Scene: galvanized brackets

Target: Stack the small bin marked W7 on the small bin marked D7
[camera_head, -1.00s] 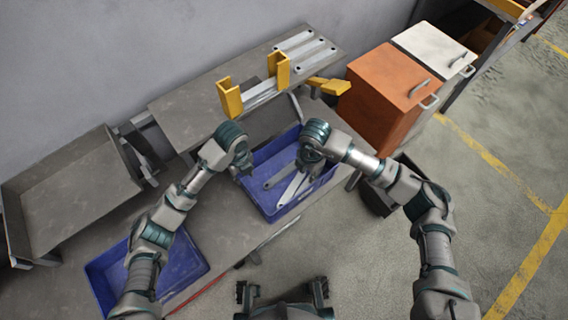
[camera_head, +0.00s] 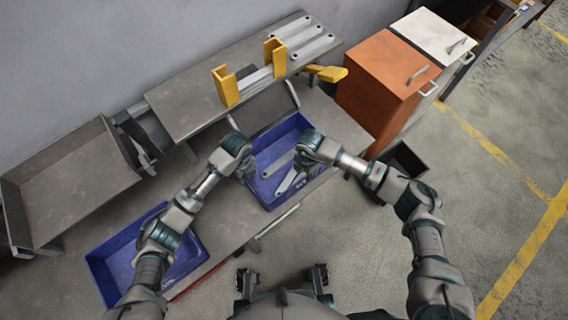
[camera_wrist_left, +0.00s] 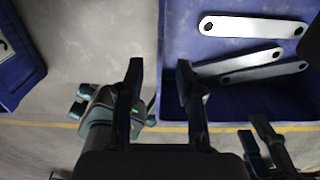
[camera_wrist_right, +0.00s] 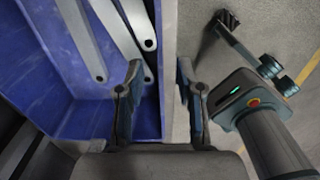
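A blue bin (camera_head: 271,192) with several grey brackets lying in it stands on the bench in the head view. A second blue bin (camera_head: 122,262), seemingly empty, stands to its left, partly behind my left arm. The markings W7 and D7 cannot be read; a cut-off white label shows on the bin at the left edge of the left wrist view (camera_wrist_left: 22,62). My left gripper (camera_wrist_left: 158,85) is open at the bracket bin's left side, its fingers on either side of the wall line. My right gripper (camera_wrist_right: 157,85) is open at the opposite side, fingers likewise either side of the wall line.
A raised grey shelf (camera_head: 185,100) behind carries yellow pieces (camera_head: 228,88) and flat brackets (camera_head: 303,37). A grey tray (camera_head: 70,180) is at left. Orange (camera_head: 380,90) and white (camera_head: 432,38) cabinets stand at right. A dark open box (camera_head: 405,160) is below the bench's right end.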

